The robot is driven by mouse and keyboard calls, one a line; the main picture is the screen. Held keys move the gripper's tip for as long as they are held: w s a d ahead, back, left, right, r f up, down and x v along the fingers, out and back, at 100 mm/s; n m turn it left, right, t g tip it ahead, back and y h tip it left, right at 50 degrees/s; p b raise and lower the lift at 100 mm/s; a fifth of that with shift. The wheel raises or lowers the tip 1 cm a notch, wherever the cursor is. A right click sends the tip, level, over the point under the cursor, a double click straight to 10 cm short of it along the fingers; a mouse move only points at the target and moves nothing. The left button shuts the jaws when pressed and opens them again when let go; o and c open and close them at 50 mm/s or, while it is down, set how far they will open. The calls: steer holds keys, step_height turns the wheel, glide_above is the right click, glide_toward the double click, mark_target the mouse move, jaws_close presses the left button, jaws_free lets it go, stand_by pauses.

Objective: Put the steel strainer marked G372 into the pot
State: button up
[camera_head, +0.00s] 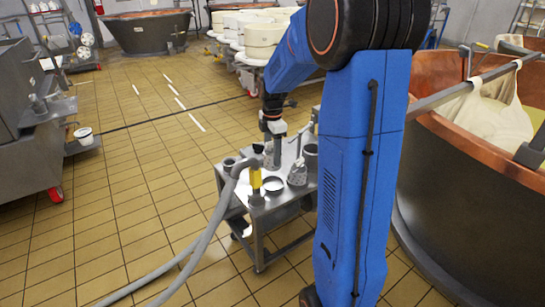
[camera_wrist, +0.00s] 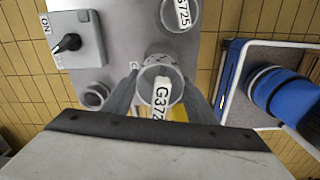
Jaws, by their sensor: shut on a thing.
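My gripper (camera_head: 272,138) is low over the steel cart (camera_head: 258,232). In the wrist view its fingers (camera_wrist: 162,86) are shut on the strainer marked G372 (camera_wrist: 162,72), a round, open-topped metal piece with a white tag. It appears as a grey, speckled shape under my gripper in the head view (camera_head: 270,157). I cannot tell whether it touches the cart top. A second round metal piece (camera_wrist: 180,14) bears a tag, partly cut off, reading about "3725". Round steel vessels stand on the cart, one wide and low (camera_head: 273,186), one taller (camera_head: 310,151); which is the pot is unclear.
A perforated piece (camera_head: 297,173) stands right of my gripper. A grey hose (camera_head: 195,248) with a yellow-banded end hangs at the cart's front. A switch box (camera_wrist: 76,40) marked ON sits on the cart. A large copper vat (camera_head: 455,185) stands right; tiled floor is open left.

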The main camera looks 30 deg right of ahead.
steer(key=shift+r, duration=0.15)
steer(key=shift+r, duration=5.05)
